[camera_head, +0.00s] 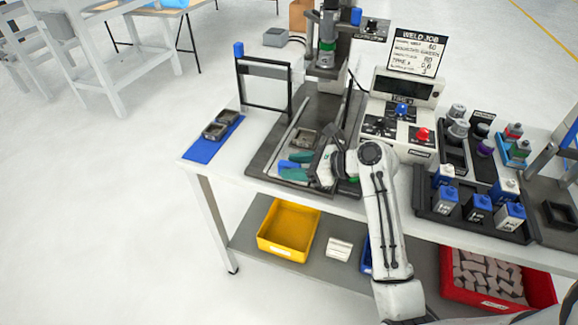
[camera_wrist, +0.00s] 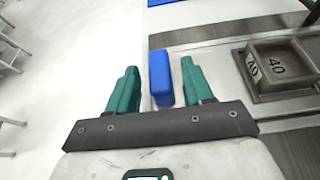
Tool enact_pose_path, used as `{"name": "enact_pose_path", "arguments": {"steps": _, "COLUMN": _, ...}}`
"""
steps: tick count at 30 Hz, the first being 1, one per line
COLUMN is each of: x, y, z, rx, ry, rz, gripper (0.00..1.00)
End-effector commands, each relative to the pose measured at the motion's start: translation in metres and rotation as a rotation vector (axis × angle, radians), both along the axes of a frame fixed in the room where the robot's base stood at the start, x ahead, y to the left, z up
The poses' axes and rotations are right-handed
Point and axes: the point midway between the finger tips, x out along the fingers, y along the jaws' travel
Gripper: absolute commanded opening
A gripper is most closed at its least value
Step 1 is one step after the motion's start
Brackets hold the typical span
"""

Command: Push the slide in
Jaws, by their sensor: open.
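The slide (camera_head: 295,122) runs along the dark base of the machine, with a square grey metal part (camera_head: 303,140) beside its rail. The part, marked 40, also shows at the right of the wrist view (camera_wrist: 280,66). A blue block that looks like the slide's handle (camera_wrist: 160,78) stands at the front end; it shows in the head view (camera_head: 288,165) too. My gripper (camera_head: 293,167) has green fingers and is open. In the wrist view my gripper (camera_wrist: 159,66) has one finger on each side of the blue block, with gaps visible. Whether it touches the block is unclear.
A black frame with a blue top (camera_head: 239,50) stands at the table's left. A blue mat (camera_head: 204,152) holds two grey parts. A control box (camera_head: 403,105) and a dark tray (camera_head: 425,195) of bottles stand right. A yellow bin (camera_head: 288,228) sits on the lower shelf.

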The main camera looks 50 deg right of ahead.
Motion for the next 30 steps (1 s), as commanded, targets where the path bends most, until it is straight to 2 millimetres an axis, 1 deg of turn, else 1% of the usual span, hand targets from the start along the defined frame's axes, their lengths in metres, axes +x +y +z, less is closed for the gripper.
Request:
{"name": "enact_pose_path", "arguments": {"steps": 1, "x": 0.006, "y": 0.002, "z": -0.002, "rx": 0.0, "ry": 0.0, "rz": 0.001, "gripper": 0.51}}
{"name": "enact_pose_path", "arguments": {"steps": 3, "x": 0.011, "y": 0.004, "z": -0.005, "rx": -0.001, "ry": 0.0, "rz": 0.0, "gripper": 0.51}}
{"name": "enact_pose_path", "arguments": {"steps": 6, "x": 0.015, "y": 0.005, "z": -0.007, "rx": 0.0, "ry": 0.0, "rz": -0.001, "gripper": 0.51}}
{"name": "enact_pose_path", "arguments": {"steps": 15, "x": 0.017, "y": 0.006, "z": -0.007, "rx": -0.001, "ry": 0.0, "rz": -0.001, "gripper": 0.51}}
{"name": "enact_pose_path", "arguments": {"steps": 17, "x": 0.017, "y": 0.006, "z": -0.007, "rx": -0.001, "ry": 0.0, "rz": -0.001, "gripper": 0.46}}
{"name": "enact_pose_path", "arguments": {"steps": 30, "x": 0.017, "y": 0.006, "z": -0.007, "rx": -0.001, "ry": 0.0, "rz": -0.001, "gripper": 0.04}}
